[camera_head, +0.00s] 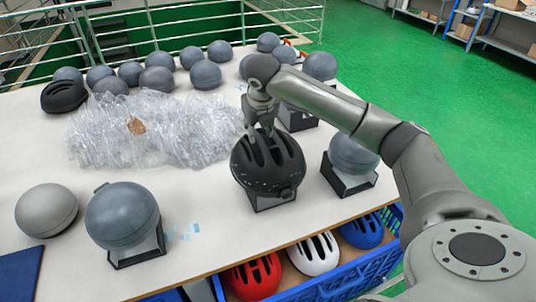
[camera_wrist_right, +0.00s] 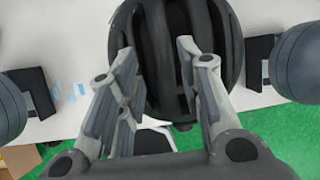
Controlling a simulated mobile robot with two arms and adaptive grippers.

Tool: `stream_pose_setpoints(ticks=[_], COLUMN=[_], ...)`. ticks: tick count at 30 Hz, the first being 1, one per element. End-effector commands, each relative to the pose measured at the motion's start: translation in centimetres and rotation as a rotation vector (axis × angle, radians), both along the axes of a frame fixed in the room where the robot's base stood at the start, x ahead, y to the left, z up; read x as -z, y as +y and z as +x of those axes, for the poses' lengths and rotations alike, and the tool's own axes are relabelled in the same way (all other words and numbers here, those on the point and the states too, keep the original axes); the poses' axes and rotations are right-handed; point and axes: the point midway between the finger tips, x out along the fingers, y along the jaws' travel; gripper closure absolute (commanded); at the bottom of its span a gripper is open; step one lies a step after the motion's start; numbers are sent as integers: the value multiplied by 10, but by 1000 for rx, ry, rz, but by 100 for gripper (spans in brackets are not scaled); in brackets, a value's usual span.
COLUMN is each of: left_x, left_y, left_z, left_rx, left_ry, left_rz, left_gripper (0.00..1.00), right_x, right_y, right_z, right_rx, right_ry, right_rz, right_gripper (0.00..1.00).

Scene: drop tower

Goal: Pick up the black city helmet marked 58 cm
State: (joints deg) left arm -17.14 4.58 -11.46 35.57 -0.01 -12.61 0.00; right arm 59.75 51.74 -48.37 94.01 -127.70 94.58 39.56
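A black vented helmet (camera_head: 268,168) sits on a dark-framed stand near the front middle of the table; its small pale marks are too small to read. My right gripper (camera_head: 262,128) points down at its top. In the right wrist view the helmet (camera_wrist_right: 165,95) fills the upper middle, and my right gripper's fingers (camera_wrist_right: 156,52) are spread apart over its ribs. I cannot tell whether they touch it. A second black helmet (camera_head: 64,96) lies at the back left of the table, with no readable mark. My left gripper is not in view.
Grey headforms on stands flank the helmet, one at the left (camera_head: 122,215) and one at the right (camera_head: 353,155). Crumpled clear wrap (camera_head: 155,130) lies behind it. A blue crate (camera_head: 345,275) with red, white and blue helmets stands below the table's front edge.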

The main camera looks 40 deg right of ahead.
Motion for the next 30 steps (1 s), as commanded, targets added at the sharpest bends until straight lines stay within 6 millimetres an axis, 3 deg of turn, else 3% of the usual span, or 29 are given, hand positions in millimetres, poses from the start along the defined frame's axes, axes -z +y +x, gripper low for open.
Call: stream_pose_setpoints(ticks=[4,9,17,25,30], left_x=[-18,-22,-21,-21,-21], left_y=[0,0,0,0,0], left_z=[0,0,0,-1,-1], left_rx=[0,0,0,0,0], left_ry=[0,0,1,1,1], left_rz=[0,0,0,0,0], left_gripper=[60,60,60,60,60], right_x=[15,35,39,38,38], right_y=[-6,-10,-10,-10,-10], right_z=[8,15,16,16,16], right_rx=[1,0,-1,-1,-1], right_ry=[6,4,1,1,1], right_rz=[0,1,1,1,1], right_gripper=[66,66,66,100,100])
